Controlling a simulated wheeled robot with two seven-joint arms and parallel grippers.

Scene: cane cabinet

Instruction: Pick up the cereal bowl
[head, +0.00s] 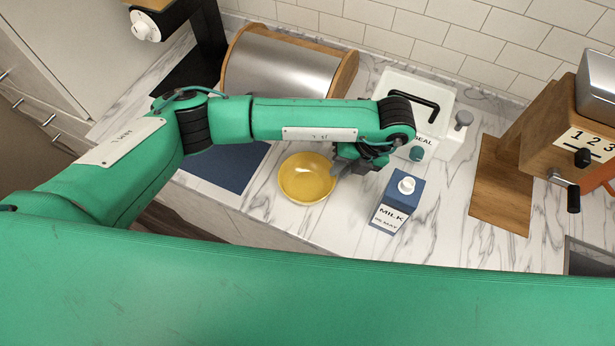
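The yellow cereal bowl (306,180) sits upright on the marble counter, near its front edge. My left arm reaches in from the left above the counter. My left gripper (346,167) points down at the right rim of the bowl, with its fingers close to or overlapping that rim. I cannot tell whether the fingers touch the bowl or how far apart they are. The wrist hides part of the gripper. My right gripper is not in view.
A blue milk carton (392,214) stands right of the bowl. A dark blue mat (230,166) lies left of the bowl. A wooden dispenser (553,125) stands right. Bare marble counter (452,238) lies right of the milk.

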